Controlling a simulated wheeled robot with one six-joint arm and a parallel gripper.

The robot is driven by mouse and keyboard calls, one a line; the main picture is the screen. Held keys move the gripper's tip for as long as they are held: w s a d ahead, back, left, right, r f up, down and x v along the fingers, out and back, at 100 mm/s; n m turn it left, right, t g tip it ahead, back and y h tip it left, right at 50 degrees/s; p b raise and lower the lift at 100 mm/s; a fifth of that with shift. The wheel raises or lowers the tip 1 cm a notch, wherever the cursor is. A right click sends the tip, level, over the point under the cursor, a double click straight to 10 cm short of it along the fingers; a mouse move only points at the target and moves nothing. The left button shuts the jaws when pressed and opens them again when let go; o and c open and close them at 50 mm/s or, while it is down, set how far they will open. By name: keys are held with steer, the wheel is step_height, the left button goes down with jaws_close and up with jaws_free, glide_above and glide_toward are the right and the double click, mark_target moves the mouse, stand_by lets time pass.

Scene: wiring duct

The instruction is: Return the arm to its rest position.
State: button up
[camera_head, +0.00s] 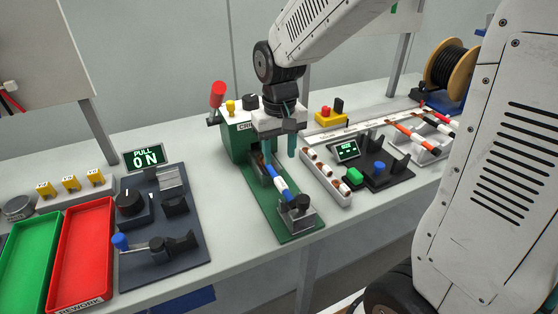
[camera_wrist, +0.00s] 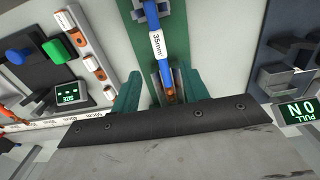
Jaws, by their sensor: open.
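My gripper (camera_head: 278,150) hangs over the green crimp station (camera_head: 238,140) near the middle of the bench, its two teal fingers apart. In the wrist view the open fingers (camera_wrist: 156,88) stand on either side of a blue cable (camera_wrist: 151,14) with a white "35mm²" label and a copper-coloured end. The cable also shows in the head view (camera_head: 275,176), lying along the station's green base from the metal cradle to a clamp at the front. Whether the fingers touch the cable cannot be told.
Right are a white lug strip (camera_head: 327,178), a black size gauge (camera_head: 378,174), a cable rack (camera_head: 425,150) and a black wire spool (camera_head: 450,66).

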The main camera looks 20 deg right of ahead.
steer(key=shift+r, duration=0.1)
stand_by(0.3)
steer(key=s+g, duration=0.1)
steer(key=s, duration=0.2)
steer(key=shift+d, duration=0.1)
steer(key=s+d+r+t, duration=0.1)
steer(key=s+r, duration=0.3)
steer(key=s, duration=0.5)
steer(key=s+d+r+t, duration=0.1)
steer(key=s+r, duration=0.3)
steer(key=s, duration=0.5)
steer(key=shift+s+d+r, duration=0.35)
steer(key=shift+d, duration=0.05)
steer(key=shift+c, duration=0.4)
